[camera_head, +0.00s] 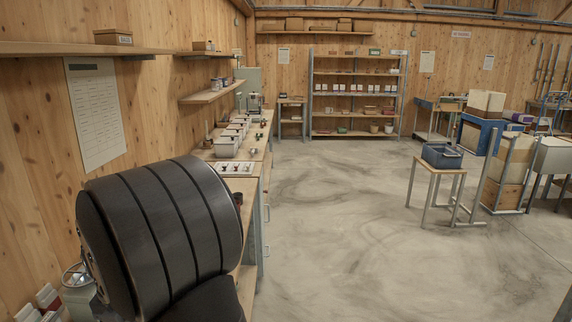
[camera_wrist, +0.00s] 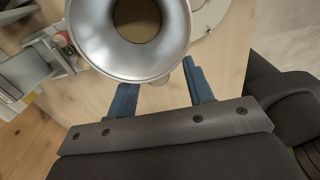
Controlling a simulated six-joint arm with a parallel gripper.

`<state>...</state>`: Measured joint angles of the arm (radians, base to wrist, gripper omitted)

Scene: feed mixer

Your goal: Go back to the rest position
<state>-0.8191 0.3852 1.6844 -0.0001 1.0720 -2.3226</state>
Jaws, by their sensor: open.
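My gripper (camera_wrist: 158,77) shows in the wrist view with its two blue fingers spread apart. Nothing is held between them. A shiny metal funnel-like bowl (camera_wrist: 88,33) with a round opening lies just beyond the fingertips, at the top of the wrist view. The fingertips come close to its rim or overlap it in the picture; I cannot tell whether they touch. In the head view my gripper is not visible, and a large dark banded part of my arm fills the lower left and hides much of the bench there.
A wooden worktop (camera_wrist: 232,50) lies under the bowl. A grey device (camera_wrist: 28,68) stands at the left. In the head view, the bench (camera_head: 257,150) along the left wall carries several bins. A small table with a blue crate (camera_head: 441,156) stands at the right. The floor (camera_head: 350,220) between is clear.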

